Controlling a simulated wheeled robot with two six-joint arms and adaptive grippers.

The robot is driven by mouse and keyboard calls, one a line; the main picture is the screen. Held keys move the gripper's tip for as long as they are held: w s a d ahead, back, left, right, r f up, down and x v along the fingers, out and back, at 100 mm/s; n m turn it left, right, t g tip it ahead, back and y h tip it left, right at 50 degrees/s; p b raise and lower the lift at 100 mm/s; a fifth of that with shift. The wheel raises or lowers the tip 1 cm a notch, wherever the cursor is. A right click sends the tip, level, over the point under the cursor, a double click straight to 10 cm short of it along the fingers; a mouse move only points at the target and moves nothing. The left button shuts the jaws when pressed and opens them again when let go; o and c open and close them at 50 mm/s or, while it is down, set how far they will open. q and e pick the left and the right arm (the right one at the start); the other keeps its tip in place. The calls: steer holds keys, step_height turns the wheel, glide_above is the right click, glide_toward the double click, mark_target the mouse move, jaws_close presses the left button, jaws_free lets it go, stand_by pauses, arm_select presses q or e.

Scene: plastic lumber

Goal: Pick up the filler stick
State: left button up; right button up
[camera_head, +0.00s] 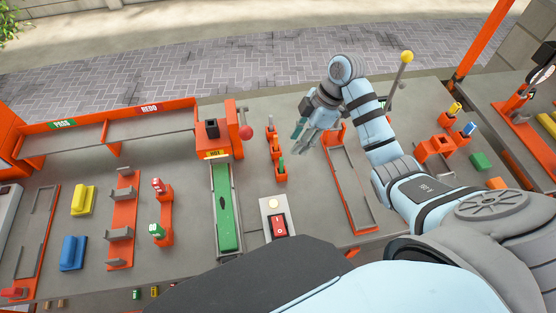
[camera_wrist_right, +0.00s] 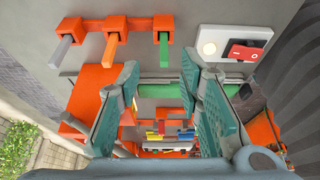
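Three filler sticks stand in a row of small orange holders on the grey table: a grey stick (camera_head: 270,121), an orange stick (camera_head: 275,141) and a green stick (camera_head: 281,165). The right wrist view shows the grey stick (camera_wrist_right: 65,47), the orange stick (camera_wrist_right: 112,46) and the green stick (camera_wrist_right: 163,48). My right gripper (camera_head: 300,136) is just right of the holders, above the table. Its fingers (camera_wrist_right: 161,78) are spread with nothing held between them; the green stick appears beyond the gap. My left gripper is not in view.
Left of the holders stands an orange machine (camera_head: 233,130) with a green strip (camera_head: 226,205). A red switch box (camera_head: 279,225) lies nearer. An orange frame (camera_head: 362,205) lies under my right arm. A yellow-knobbed rod (camera_head: 406,57) rises at the far edge.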

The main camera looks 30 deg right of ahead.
mark_target(281, 164)
steer(key=x, duration=0.5)
steer(key=a+x, duration=0.1)
steer(key=x, duration=0.4)
steer(key=shift+a, duration=0.1)
steer(key=shift+s, duration=0.2)
steer(key=shift+r, duration=0.1)
steer(key=shift+c, duration=1.1)
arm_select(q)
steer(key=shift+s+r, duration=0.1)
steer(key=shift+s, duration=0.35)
arm_select(e)
jaws_close()
